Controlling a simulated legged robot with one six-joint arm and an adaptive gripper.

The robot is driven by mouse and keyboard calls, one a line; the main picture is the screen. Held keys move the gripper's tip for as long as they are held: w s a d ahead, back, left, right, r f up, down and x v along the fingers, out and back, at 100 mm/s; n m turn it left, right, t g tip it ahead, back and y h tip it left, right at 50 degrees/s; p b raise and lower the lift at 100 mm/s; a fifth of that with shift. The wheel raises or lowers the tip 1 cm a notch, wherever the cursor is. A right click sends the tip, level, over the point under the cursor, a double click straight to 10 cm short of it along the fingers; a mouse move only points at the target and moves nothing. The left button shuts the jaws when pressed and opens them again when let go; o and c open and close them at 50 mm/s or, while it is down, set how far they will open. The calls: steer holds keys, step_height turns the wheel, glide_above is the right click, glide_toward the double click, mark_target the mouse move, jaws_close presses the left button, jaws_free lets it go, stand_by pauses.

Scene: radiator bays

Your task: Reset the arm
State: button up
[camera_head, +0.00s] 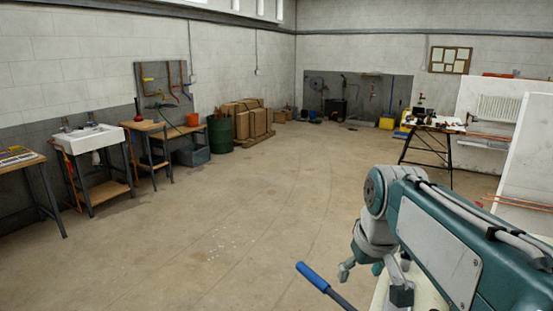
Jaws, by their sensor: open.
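My teal and grey arm reaches in from the lower right in the head view, bent at a rounded grey joint. My gripper (374,284) hangs below that joint and points down. Its grey fingers are apart, so it is open, and I see nothing between them. Part of the gripper is hidden by the arm and the bottom edge of the picture.
A blue-handled tool (313,276) shows beside my gripper; its dark shaft leaves the picture. A pale surface edge (380,292) lies below the gripper. A trestle table (435,125) and white panels stand right. A sink (88,138) and benches line the left wall. The middle floor is clear.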

steer(key=s+f+m+t, duration=0.1)
steer(key=s+f, duration=0.2)
steer(key=s, duration=0.4)
steer(key=s+f+m+t, duration=0.1)
steer(key=s+f, duration=0.3)
steer(key=s, duration=0.3)
steer(key=shift+s+d+h, duration=0.3)
steer(key=shift+s+d, duration=0.05)
